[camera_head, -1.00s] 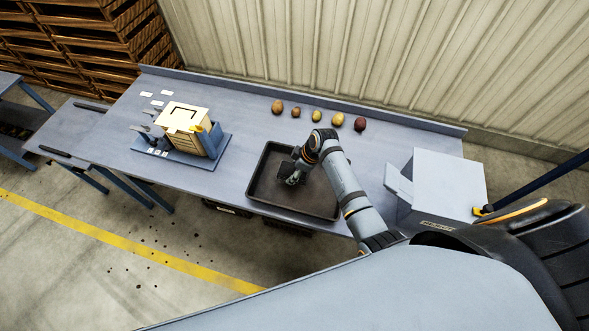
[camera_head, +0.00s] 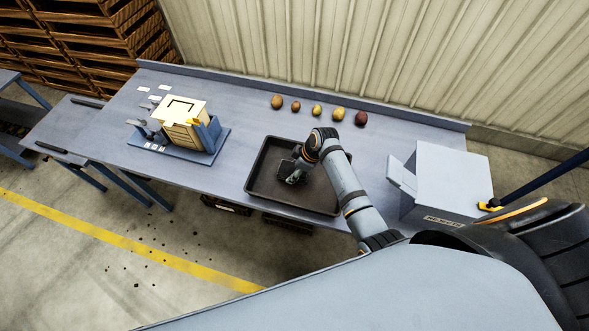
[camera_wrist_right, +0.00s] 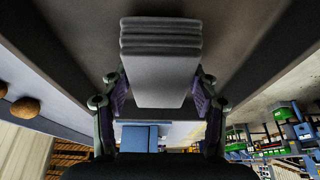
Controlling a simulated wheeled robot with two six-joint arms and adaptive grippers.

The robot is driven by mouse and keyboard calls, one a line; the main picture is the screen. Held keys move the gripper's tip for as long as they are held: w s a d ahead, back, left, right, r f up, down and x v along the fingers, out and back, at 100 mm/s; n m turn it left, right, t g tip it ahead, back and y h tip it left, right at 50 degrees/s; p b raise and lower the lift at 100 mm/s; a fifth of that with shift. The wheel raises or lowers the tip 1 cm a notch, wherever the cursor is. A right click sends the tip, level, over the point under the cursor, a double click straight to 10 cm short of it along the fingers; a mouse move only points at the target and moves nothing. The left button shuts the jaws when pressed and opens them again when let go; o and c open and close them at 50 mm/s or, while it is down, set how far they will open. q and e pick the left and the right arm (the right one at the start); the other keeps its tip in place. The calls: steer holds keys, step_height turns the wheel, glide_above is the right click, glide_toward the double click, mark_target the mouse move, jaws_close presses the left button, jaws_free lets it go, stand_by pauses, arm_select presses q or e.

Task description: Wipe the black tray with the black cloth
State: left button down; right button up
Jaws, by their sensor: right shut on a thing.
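The black tray (camera_head: 262,193) lies on the blue-grey table, long and shallow with a raised rim. My right gripper (camera_head: 290,174) is inside the tray area, left of its middle, pointing to the left. In the right wrist view its two fingers are shut on a folded dark grey cloth (camera_wrist_right: 160,70), gripped from both sides. The cloth is close to the tray floor; I cannot tell whether it touches. The cloth is hard to make out in the head view, where the gripper covers it. My left gripper is not in view.
Several potatoes (camera_head: 317,110) stand in a row behind the tray. A wooden box (camera_head: 186,112) with tools sits on a blue base (camera_head: 175,147) at the left. A light grey box (camera_head: 452,180) stands to the right. Table between base and tray is clear.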

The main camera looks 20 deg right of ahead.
mark_target(287, 167)
steer(key=shift+f+b, duration=0.5)
steer(key=shift+f, duration=0.4)
steer(key=shift+a, duration=0.1)
steer(key=shift+w+a+r, duration=0.1)
steer(key=shift+w+a, duration=0.45)
steer(key=shift+a, duration=0.2)
steer(key=shift+w+a, duration=0.5)
steer(key=shift+a, duration=0.2)
steer(key=shift+s+d+p, duration=0.45)
steer(key=shift+d+p, duration=0.2)
steer(key=shift+p, duration=0.05)
steer(key=shift+s+d+p, duration=0.5)
steer(key=shift+s+d, duration=0.05)
steer(key=shift+d, duration=0.15)
steer(key=shift+s+d+f, duration=0.2)
steer(key=shift+d+f, duration=0.05)
